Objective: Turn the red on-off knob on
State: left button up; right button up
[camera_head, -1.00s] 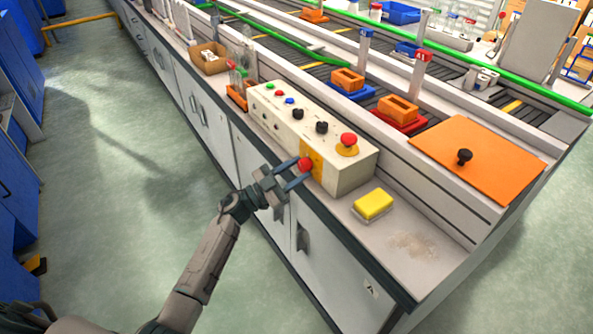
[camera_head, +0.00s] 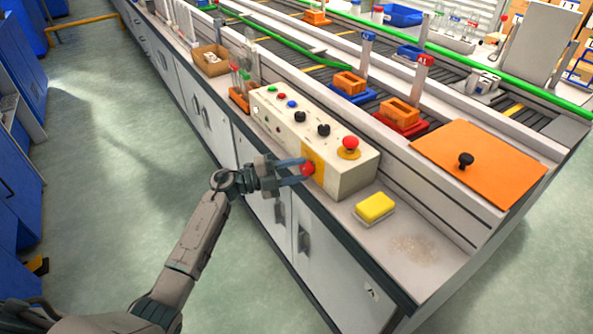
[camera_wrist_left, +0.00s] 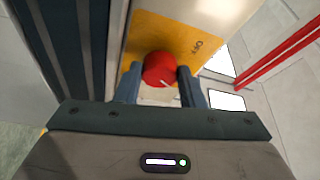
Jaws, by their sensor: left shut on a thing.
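The red on-off knob (camera_head: 307,169) sits on a yellow plate (camera_head: 318,176) on the front of a cream control box (camera_head: 352,178). My left gripper (camera_head: 302,172) is shut on the knob, with one finger on each side. In the left wrist view the red knob (camera_wrist_left: 159,68) lies between the two fingers (camera_wrist_left: 160,84). A white mark shows on the knob's lower right edge. My right gripper is not in view.
The box top carries a red mushroom button (camera_head: 350,142), black knobs and small coloured buttons. A yellow sponge (camera_head: 376,207) lies right of the box, near an orange board (camera_head: 480,165). A rack of tubes (camera_head: 240,98) stands left. Open floor lies before the bench.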

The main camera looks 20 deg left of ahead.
pick_arm(q)
jog(key=shift+r+m+g+y, duration=0.1)
jog(key=shift+m+g+y, duration=0.3)
jog(key=shift+m, duration=1)
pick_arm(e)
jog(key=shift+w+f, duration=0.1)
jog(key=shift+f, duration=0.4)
pick_arm(q)
jog(key=o, duration=1)
jog(key=shift+s+a, duration=0.25)
jog(key=shift+a, duration=0.25)
jog(key=b+v, duration=0.1)
jog(key=v, duration=0.8)
jog(key=shift+s+a+r, duration=0.1)
jog(key=shift+s+a, duration=0.1)
jog(key=shift+a, duration=0.1)
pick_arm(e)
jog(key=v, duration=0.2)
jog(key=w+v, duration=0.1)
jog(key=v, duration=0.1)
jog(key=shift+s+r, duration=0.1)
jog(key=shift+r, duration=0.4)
